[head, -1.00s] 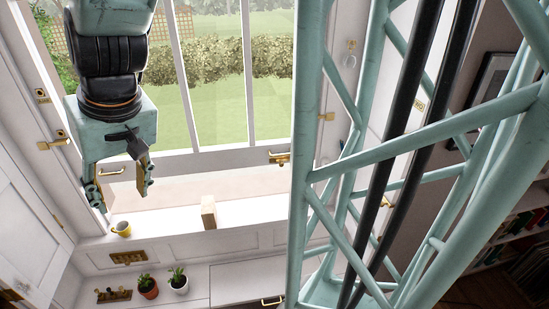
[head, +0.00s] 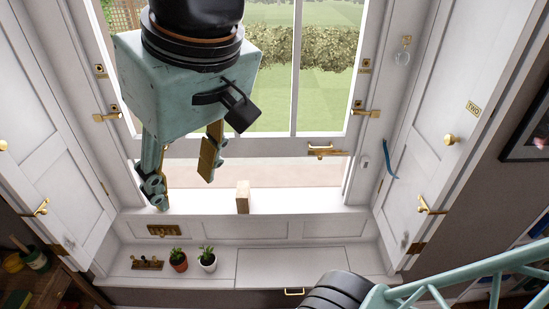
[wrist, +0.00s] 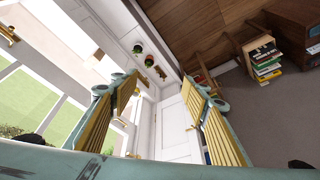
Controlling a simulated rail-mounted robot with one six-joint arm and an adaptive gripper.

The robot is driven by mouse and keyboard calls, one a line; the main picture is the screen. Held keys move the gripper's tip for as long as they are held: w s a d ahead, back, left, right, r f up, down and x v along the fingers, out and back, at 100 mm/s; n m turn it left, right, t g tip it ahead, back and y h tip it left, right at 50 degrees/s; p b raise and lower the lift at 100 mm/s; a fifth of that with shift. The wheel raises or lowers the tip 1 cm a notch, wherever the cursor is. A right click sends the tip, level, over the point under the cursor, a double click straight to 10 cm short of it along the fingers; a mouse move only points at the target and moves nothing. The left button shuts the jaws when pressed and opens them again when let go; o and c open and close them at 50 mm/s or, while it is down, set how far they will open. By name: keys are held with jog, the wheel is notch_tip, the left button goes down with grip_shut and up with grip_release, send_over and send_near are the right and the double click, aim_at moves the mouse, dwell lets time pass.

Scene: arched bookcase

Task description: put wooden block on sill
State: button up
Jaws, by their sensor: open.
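The wooden block (head: 243,197) is a small pale upright block, standing on the white window sill (head: 285,199) in the head view. My gripper (head: 184,181) is open and empty, up and to the left of the block in the picture, apart from it. Its two yellow-padded fingers also show spread in the wrist view (wrist: 160,105), with nothing between them.
Two potted plants (head: 179,260) (head: 207,259) and a brass-fitted piece (head: 147,263) stand on the lower ledge. A brass window handle (head: 326,151) juts out right of the block. Panelled shutters (head: 440,150) flank the window. The sill right of the block is clear.

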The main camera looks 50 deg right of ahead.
jog(key=shift+n, duration=0.3)
jog(key=s, duration=0.5)
jog(key=shift+s+r, duration=0.3)
jog(key=shift+r, duration=0.05)
